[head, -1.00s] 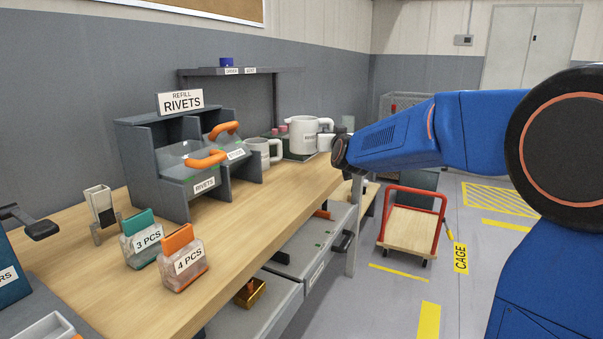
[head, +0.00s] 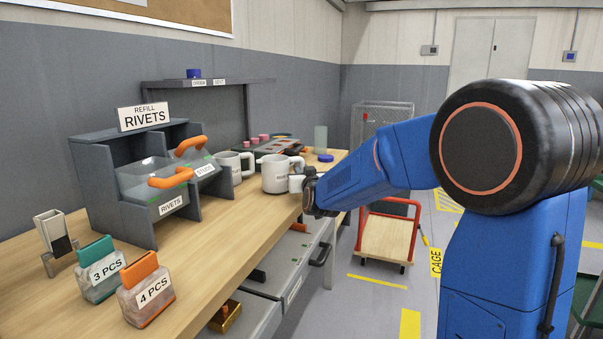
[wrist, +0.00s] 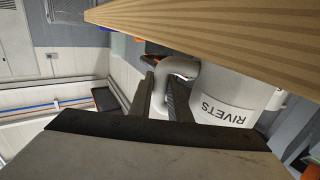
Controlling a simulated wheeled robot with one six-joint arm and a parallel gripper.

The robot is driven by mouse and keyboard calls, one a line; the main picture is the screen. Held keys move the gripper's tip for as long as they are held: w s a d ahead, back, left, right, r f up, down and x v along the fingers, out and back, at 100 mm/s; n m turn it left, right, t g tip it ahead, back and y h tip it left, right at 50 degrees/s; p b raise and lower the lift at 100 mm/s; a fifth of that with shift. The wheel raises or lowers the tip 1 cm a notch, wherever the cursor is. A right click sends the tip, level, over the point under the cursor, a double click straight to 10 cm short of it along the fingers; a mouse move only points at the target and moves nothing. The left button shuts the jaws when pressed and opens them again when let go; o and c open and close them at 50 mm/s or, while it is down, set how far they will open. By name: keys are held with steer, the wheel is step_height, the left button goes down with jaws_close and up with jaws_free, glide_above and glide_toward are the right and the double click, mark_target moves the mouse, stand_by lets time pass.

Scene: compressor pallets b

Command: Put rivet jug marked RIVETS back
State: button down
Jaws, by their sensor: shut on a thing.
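The white rivet jug (head: 272,182) has a dark-lettered label on its side and stands upright over the far part of the workbench. In the wrist view the jug (wrist: 222,88) shows the word RIVETS upside down. My gripper (head: 309,190) is at its right side, shut on its handle. In the wrist view the two dark fingers of my gripper (wrist: 163,90) close around the curved white handle (wrist: 181,68). The jug's base looks at or just above the bench top; I cannot tell if it touches. A second white jug (head: 228,162) stands just left of it.
A grey bin rack (head: 97,190) under the REFILL RIVETS sign (head: 144,117) stands on the workbench (head: 230,245). Teal-topped (head: 97,268) and orange-topped (head: 145,290) containers stand nearer. A tray with pink-topped items (head: 264,142) lies behind the jugs. A red cart (head: 387,240) stands on the floor.

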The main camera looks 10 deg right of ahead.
steer(key=shift+f, duration=0.25)
steer(key=shift+f, duration=0.15)
steer(key=c, duration=1.7)
jaws_free()
steer(key=shift+o, duration=0.2)
steer(key=shift+s, duration=0.2)
steer(key=s, duration=1.1)
steer(key=shift+s+a, duration=0.25)
steer(key=shift+s, duration=0.1)
